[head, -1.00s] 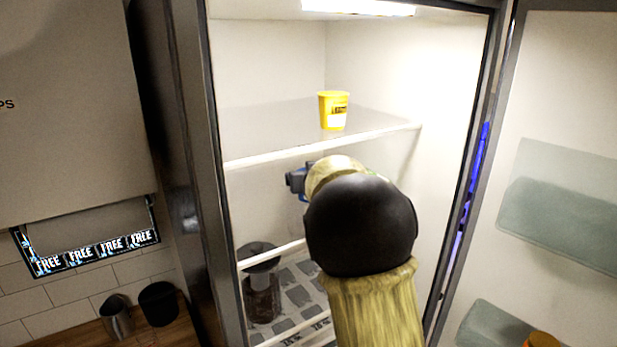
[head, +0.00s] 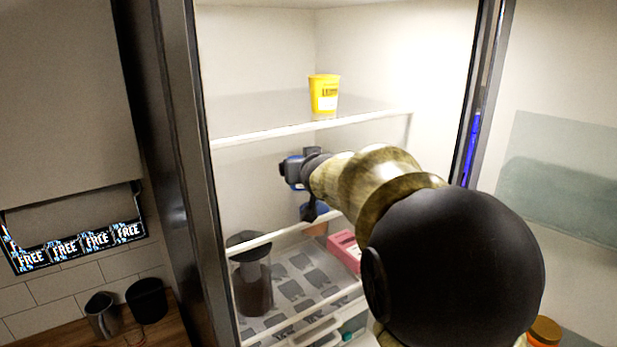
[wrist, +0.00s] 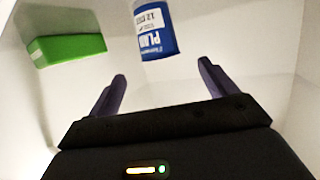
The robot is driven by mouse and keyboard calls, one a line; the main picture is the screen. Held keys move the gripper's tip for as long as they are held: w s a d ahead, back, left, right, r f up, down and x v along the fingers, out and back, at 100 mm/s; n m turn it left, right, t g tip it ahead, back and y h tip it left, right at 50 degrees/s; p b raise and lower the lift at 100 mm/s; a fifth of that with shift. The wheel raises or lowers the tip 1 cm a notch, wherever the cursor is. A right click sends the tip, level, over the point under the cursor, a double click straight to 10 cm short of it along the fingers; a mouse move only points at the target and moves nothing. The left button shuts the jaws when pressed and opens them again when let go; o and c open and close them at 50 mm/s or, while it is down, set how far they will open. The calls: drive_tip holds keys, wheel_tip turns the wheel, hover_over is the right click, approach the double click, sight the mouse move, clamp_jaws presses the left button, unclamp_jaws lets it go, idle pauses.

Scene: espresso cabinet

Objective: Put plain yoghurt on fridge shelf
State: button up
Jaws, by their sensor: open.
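The plain yoghurt is a blue and white tub (wrist: 156,30) lettered "PLAI..." in the wrist view, its lettering upside down and its far end cut off by the frame. My gripper (wrist: 163,80) is open and empty, with its two dark fingers spread apart and the tub beyond their tips. In the head view my gripper (head: 297,170) is inside the open fridge, below the upper shelf (head: 270,134). Blue patches show around it there; I cannot tell which is the tub. My arm hides part of the space below.
A yellow tub (head: 324,93) stands on the upper shelf. A green box (wrist: 66,47) is left of the yoghurt in the wrist view. Lower down are a dark jar (head: 252,285) and a pink box (head: 345,249). The open door (head: 560,70) is at right.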

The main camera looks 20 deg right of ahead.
drive_tip(key=b+v, duration=0.1)
drive_tip(key=b, duration=0.2)
drive_tip(key=shift+s+a, duration=0.1)
drive_tip(key=shift+s, duration=0.3)
drive_tip(key=shift+s+r+b, duration=0.3)
drive_tip(key=shift+s+b, duration=0.1)
drive_tip(key=shift+s, duration=0.1)
drive_tip(key=shift+f, duration=0.15)
